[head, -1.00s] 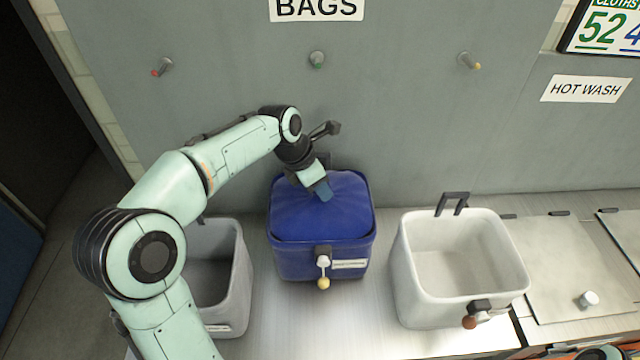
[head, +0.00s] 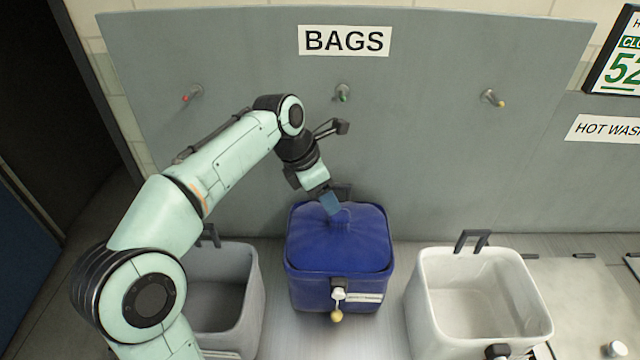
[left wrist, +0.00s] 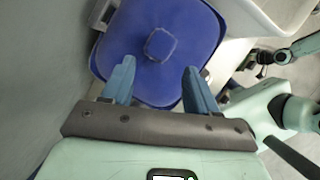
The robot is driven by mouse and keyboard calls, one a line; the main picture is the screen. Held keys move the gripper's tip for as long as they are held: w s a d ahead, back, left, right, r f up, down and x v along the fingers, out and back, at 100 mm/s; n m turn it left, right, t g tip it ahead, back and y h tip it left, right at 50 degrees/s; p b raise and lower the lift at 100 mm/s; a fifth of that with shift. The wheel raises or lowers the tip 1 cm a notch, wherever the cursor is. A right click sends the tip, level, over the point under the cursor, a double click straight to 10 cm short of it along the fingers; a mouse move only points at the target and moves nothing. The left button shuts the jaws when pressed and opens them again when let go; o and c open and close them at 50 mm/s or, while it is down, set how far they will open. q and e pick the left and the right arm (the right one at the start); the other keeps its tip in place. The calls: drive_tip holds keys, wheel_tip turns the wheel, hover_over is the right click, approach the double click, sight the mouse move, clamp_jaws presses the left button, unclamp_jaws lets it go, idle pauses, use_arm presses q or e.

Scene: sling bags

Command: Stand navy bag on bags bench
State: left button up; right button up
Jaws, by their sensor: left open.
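The navy bag (head: 338,252), a blue box shape with a domed top, stands upright on the bench between two open bags. A small raised square grip (left wrist: 160,44) is on its top. My left gripper (head: 331,203) is just above that top, pointing down. In the left wrist view its two blue fingers (left wrist: 158,78) are open and apart, with the grip ahead between them and nothing held. A yellow-ended toggle (head: 337,316) and a white label are on the bag's front. Mint and dark arm parts show at the right of the left wrist view; my right gripper's jaws cannot be made out.
A grey open bag (head: 250,300) stands to the left, partly behind my left arm. A white open bag (head: 425,315) stands to the right. Behind is a grey panel (head: 420,150) with a BAGS sign (head: 344,41) and three pegs. Bare bench (head: 398,270) shows between the bags.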

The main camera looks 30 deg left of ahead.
use_arm(q)
drive_tip(key=shift+v, duration=1.5)
